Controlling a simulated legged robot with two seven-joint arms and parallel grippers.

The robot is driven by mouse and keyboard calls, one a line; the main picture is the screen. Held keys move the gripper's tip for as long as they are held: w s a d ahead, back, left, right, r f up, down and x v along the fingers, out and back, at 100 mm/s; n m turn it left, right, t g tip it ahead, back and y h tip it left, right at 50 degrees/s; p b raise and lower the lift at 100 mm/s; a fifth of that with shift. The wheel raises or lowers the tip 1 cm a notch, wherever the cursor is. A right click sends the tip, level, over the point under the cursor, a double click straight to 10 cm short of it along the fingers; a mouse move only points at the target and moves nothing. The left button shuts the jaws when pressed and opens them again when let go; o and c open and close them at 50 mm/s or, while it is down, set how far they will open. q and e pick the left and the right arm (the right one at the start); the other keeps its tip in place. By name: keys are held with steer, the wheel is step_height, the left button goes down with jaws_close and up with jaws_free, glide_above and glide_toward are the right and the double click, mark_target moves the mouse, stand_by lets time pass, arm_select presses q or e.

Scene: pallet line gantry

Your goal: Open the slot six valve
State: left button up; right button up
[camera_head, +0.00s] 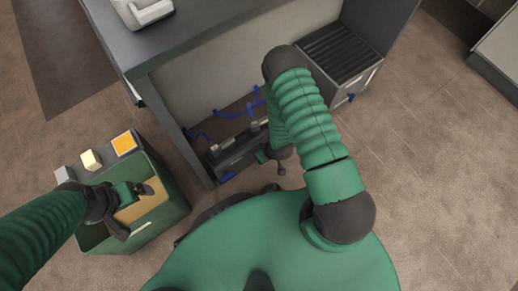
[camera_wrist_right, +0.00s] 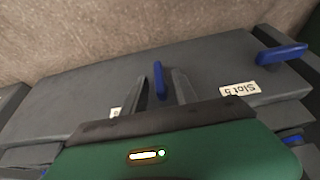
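In the right wrist view, a blue valve handle (camera_wrist_right: 158,80) stands between the two fingertips of my right gripper (camera_wrist_right: 160,88), pointing up and down the picture. The fingers are apart, with a gap visible on both sides of the handle. A label beside the left finger (camera_wrist_right: 115,113) is mostly hidden, so its slot number cannot be read. Another blue handle (camera_wrist_right: 282,53) lies nearly sideways at the right, near an upside-down label reading Slot 5 (camera_wrist_right: 240,89). In the head view my right gripper (camera_head: 281,165) is small and partly hidden by its arm.
My left gripper (camera_head: 132,210) is open over a green bin (camera_head: 165,209) at the left. A grey bench (camera_head: 190,30) stands above the blue-fitted lower unit (camera_head: 240,150).

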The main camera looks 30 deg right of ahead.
steer(key=shift+r, duration=0.1)
steer(key=shift+c, duration=0.3)
jaws_close()
